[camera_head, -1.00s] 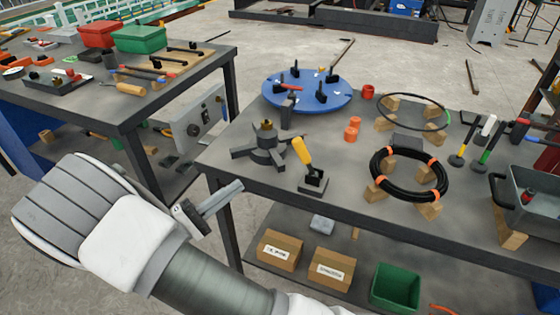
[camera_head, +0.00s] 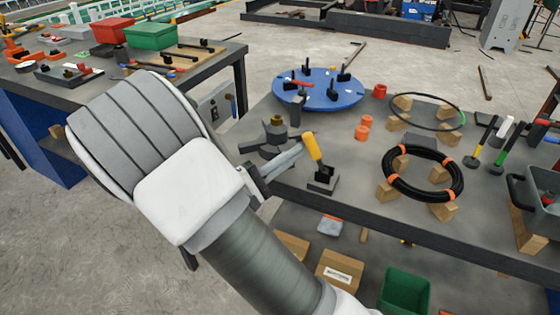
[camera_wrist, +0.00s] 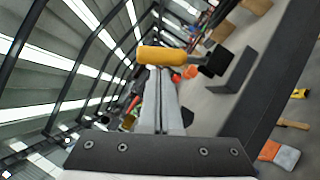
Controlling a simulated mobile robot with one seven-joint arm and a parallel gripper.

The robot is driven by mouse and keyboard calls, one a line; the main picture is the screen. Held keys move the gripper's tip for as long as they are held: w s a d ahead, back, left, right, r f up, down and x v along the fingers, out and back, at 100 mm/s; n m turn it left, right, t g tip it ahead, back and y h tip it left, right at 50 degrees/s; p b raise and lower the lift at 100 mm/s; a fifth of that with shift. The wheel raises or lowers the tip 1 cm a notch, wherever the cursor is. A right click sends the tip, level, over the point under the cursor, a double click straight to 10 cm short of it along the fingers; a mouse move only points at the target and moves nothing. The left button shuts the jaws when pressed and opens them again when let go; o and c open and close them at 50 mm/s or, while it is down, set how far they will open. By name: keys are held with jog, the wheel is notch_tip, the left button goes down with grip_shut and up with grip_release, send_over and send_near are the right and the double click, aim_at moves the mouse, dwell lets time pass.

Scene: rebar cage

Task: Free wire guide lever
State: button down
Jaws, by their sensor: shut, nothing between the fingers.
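The wire guide lever has an orange-yellow handle (camera_head: 313,149) on a black bracket with a flat base (camera_head: 322,184), near the front edge of the workbench. The handle stands up and leans to the left. My gripper (camera_head: 299,151) is shut and empty, just left of the handle. In the wrist view the grey fingers (camera_wrist: 156,80) lie together and point at the handle (camera_wrist: 163,56), which crosses just beyond their tips. The black pivot end (camera_wrist: 215,62) of the lever shows at the right there. I cannot tell whether the fingertips touch the handle.
A dark cross-footed stand (camera_head: 275,132) is close behind my gripper, partly hidden by it. A blue turntable (camera_head: 335,97) with black posts stands further back. A black coil (camera_head: 391,183) on wooden blocks lies to the right. Orange cups (camera_head: 363,130) stand between.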

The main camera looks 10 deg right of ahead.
aim_at(313, 146)
jog(key=shift+s+d+r+m+g+p, duration=0.15)
jog(key=shift+d+r+m+g+p, duration=0.2)
jog(key=shift+m, duration=0.25)
dwell(0.4)
jog(key=shift+s+d+r+m+g+y+p, duration=0.1)
jog(key=shift+r+m+g+y+p, duration=0.05)
jog(key=shift+r+m+y+p, duration=0.15)
jog(key=shift+s+d+r+m+g+y+p, duration=0.1)
jog(key=shift+r+m+y, duration=0.1)
jog(key=shift+m, duration=0.2)
jog(key=shift+s+d+r+m+g+y, duration=0.2)
jog(key=shift+s+d+r+m+y, duration=0.1)
jog(key=shift+m, duration=0.25)
jog(key=shift+s+d+r+m+g+y, duration=0.2)
jog(key=shift+d+m+y, duration=0.1)
jog(key=shift+m, duration=0.25)
jog(key=s+d+m+y, duration=0.1)
jog(key=m, duration=0.1)
jog(key=s+d+m+y+b, duration=0.1)
jog(key=d+m+y, duration=0.1)
jog(key=shift+r, duration=0.4)
jog(key=shift+s+d+b, duration=0.2)
jog(key=shift+d+b, duration=0.05)
jog(key=shift+b, duration=0.1)
jog(key=shift+s+d, duration=0.1)
